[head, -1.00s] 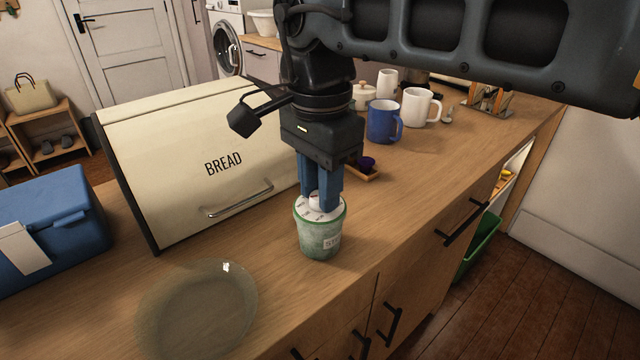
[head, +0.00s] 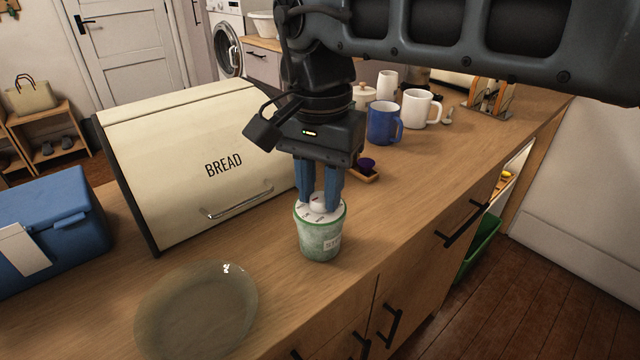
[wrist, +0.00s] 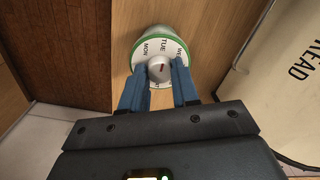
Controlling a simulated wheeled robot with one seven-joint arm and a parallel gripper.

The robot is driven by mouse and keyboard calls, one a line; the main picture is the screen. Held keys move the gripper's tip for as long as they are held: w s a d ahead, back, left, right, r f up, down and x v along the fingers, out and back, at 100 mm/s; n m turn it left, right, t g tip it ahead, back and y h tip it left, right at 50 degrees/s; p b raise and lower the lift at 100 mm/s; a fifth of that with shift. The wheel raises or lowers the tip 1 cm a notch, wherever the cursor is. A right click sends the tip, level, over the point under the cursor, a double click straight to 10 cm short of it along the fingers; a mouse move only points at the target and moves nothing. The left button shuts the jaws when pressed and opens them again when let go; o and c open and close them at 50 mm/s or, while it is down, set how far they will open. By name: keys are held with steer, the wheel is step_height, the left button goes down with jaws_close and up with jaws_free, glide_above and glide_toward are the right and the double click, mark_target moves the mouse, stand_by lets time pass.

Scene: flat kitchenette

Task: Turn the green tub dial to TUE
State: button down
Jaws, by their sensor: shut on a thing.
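The green tub (head: 320,242) stands upright on the wooden counter, in front of the bread box. Its white lid has a green rim and a round white knob (head: 318,203) in the middle. In the wrist view the lid (wrist: 147,58) reads MON, TUE and WED along its far side, with TUE between the other two. The knob (wrist: 160,69) carries a small red mark; which day it points to is not clear. My gripper (head: 319,206) points down from above, its blue fingers shut on the knob from both sides. The fingers hide part of the lid.
A cream bread box (head: 190,150) stands close behind and left of the tub. A glass plate (head: 195,310) lies front left, and a blue box (head: 45,235) is at far left. A blue mug (head: 383,122) and white mug (head: 420,107) stand behind. Counter right of the tub is clear.

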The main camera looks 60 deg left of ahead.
mark_target(319, 196)
stand_by(0.4)
steer(key=c, duration=0.8)
jaws_free()
steer(key=shift+r, duration=3.9)
